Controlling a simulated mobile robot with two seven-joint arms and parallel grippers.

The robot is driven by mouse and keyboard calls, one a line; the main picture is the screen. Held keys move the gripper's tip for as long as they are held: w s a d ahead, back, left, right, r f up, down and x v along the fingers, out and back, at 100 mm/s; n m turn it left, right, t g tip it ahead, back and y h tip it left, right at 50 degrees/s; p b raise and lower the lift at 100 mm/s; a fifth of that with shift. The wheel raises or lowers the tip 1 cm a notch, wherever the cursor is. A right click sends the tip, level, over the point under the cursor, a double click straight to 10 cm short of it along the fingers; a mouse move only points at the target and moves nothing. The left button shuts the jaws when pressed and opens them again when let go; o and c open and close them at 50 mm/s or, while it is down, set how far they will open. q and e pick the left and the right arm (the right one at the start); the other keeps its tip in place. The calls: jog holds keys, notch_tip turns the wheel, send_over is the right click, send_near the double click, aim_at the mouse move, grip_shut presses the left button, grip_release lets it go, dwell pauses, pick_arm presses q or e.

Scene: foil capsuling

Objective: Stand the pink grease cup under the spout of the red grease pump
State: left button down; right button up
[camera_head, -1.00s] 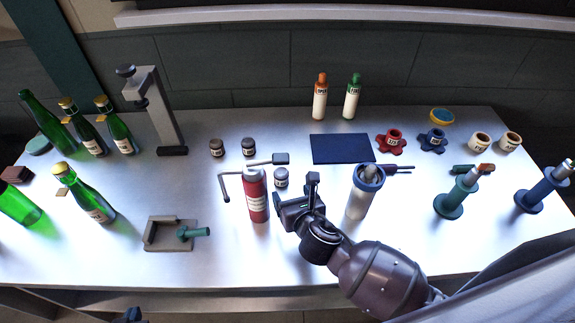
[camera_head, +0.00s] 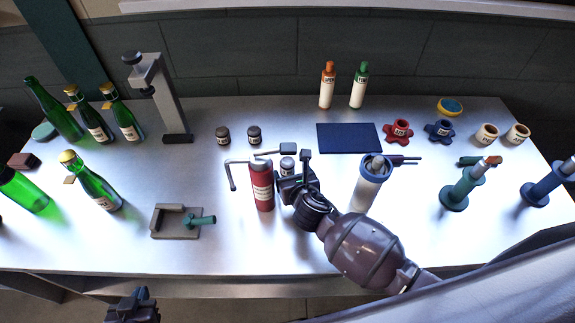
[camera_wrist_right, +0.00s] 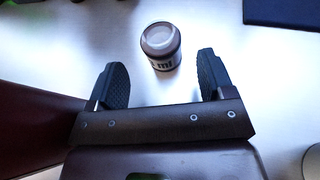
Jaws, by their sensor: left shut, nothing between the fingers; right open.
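The red grease pump (camera_head: 262,187) stands upright near the middle of the table in the head view. Its thin spout (camera_head: 232,175) bends out left and down over bare tabletop. A small labelled cup (camera_head: 287,166) stands behind and right of the pump, partly hidden by my right gripper (camera_head: 294,178). In the right wrist view this cup (camera_wrist_right: 160,42) looks greyish pink on top and stands at the mouth of the open, empty fingers (camera_wrist_right: 163,68), apart from both. My left gripper (camera_head: 132,308) is shut and empty at the bottom edge, in front of the table.
Two similar dark cups (camera_head: 222,135) (camera_head: 254,134) stand further back. A white cylinder with a blue-grey top (camera_head: 368,187) stands right of my right gripper. A dark blue mat (camera_head: 348,138) lies behind it. A grey holder (camera_head: 176,222) and green bottles are at left.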

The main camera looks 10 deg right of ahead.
aim_at(290, 169)
jog(key=shift+x, duration=1.9)
jog(key=shift+d, duration=0.15)
jog(key=shift+c, duration=0.4)
jog(key=c, duration=1)
jog(key=shift+c, duration=0.2)
